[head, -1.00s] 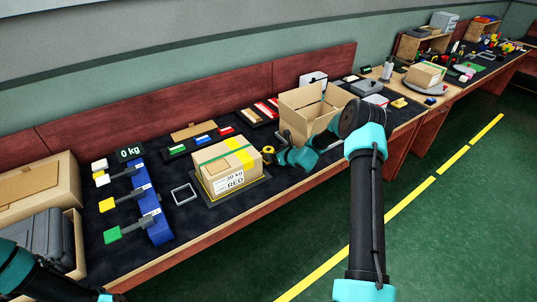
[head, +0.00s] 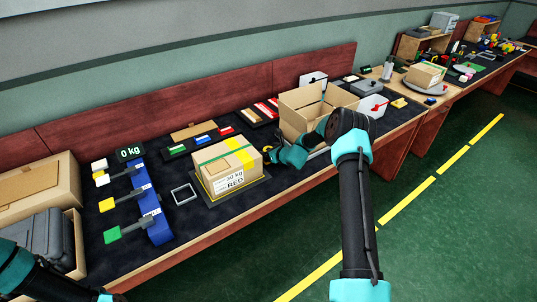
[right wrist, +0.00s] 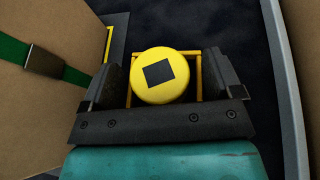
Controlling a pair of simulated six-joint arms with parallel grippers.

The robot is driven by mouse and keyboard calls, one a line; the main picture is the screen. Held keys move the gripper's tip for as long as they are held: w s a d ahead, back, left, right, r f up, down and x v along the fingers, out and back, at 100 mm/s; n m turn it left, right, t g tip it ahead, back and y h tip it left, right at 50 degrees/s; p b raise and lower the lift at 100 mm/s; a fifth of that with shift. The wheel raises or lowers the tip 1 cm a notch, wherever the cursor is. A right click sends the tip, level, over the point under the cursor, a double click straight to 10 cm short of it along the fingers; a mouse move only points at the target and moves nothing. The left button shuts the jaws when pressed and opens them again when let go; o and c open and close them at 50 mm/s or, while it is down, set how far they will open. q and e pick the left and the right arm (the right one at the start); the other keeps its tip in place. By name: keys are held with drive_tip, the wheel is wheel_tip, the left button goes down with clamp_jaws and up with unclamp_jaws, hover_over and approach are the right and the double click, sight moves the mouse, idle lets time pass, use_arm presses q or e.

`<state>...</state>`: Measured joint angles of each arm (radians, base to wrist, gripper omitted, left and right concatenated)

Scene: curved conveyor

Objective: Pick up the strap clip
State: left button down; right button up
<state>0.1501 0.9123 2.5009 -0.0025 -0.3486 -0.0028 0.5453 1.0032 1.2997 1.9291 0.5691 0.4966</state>
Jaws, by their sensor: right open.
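A yellow round-topped thing with a dark square on it (right wrist: 160,74) lies between the two dark fingers of my right gripper (right wrist: 163,68), which is open around it. A yellow frame shows behind it. A dark metal buckle (right wrist: 44,61) sits on the green strap of the carton at left. I cannot tell which of these is the strap clip. In the head view my right gripper (head: 268,153) is low beside the strapped carton (head: 227,165), and the yellow thing is hidden. Only part of my left arm shows; its gripper is out of view.
An open cardboard box (head: 305,110) stands close behind my right wrist. A blue rack with coloured tags (head: 152,205) and a small square frame (head: 184,193) lie left of the carton on the dark mat.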

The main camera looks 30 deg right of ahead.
drive_tip(key=shift+c, duration=0.2)
drive_tip(key=c, duration=1)
drive_tip(key=shift+r, duration=0.1)
wheel_tip(320, 180, up, 10)
drive_tip(key=shift+f, duration=0.1)
idle(0.5)
